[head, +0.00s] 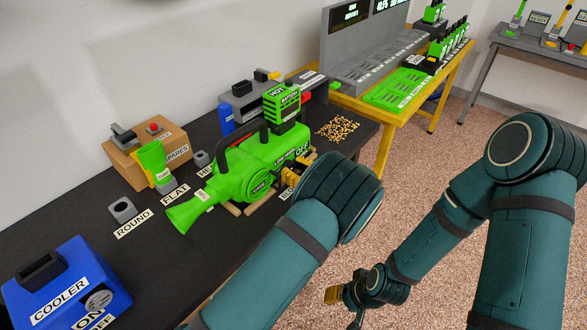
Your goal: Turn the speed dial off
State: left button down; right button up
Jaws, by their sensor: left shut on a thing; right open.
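A green blower (255,163) lies on the dark bench with its nozzle toward the lower left. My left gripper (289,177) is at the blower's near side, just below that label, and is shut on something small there. It appears to be the speed dial, which my fingers and wrist mostly hide, so its setting cannot be read. My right gripper (343,308) is open and empty, low over the floor in front of the bench.
A blue cooler box (40,305) with a grey knob (98,299) and ON and OFF labels is at the near left. A spares box (150,168), nozzle holders and a pile of small pellets (338,129) surround the blower. A yellow-framed table (440,85) stands behind.

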pick_arm(q)
jog(key=n, duration=0.3)
dwell(0.4)
jog(key=c, duration=0.6)
grip_release()
jog(key=v, duration=0.7)
jog(key=shift+d, duration=0.2)
jog(key=shift+s, duration=0.15)
